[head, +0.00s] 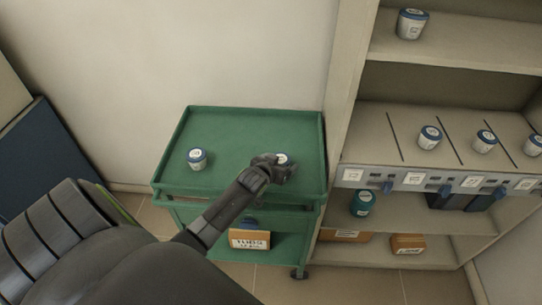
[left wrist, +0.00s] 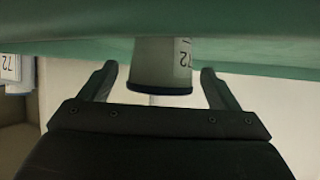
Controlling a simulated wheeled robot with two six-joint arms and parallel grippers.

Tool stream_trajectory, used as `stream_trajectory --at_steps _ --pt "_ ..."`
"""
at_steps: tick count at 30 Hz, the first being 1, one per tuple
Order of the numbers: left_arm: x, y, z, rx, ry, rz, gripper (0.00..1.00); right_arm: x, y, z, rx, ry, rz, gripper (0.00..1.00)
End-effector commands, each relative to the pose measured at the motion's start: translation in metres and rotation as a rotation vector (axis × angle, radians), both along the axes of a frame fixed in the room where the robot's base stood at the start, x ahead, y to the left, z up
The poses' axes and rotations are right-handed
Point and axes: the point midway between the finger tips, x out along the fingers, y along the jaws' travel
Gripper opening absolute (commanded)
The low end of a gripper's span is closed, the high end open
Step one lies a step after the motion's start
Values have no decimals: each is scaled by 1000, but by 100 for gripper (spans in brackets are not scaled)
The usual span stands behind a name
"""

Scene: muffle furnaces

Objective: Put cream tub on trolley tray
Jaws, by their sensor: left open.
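A cream tub (head: 282,158) with a blue-rimmed lid stands on the green trolley tray (head: 240,125), right of its middle. My left gripper (head: 278,170) is at this tub and partly hides it. In the left wrist view, which is upside down, the tub (left wrist: 162,62) is between the two open fingers of my left gripper (left wrist: 159,72), with gaps showing on both sides. Its base meets the green tray surface (left wrist: 60,22). A second similar tub (head: 197,158) stands on the left part of the tray. My right gripper is not in view.
A shelf unit (head: 350,80) stands close right of the trolley, with several similar tubs, such as one on the top shelf (head: 411,25). A teal tub (head: 362,203) and boxes sit lower. A raised rim surrounds the tray; its middle is clear.

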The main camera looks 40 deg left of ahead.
Motion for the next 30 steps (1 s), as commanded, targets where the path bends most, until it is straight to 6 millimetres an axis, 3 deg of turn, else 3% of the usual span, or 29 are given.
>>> stream_trajectory --at_steps 18,30 --pt "-80 -12 44 0 0 1 83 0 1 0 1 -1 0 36" --pt "-99 -15 54 0 0 1 83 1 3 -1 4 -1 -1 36"
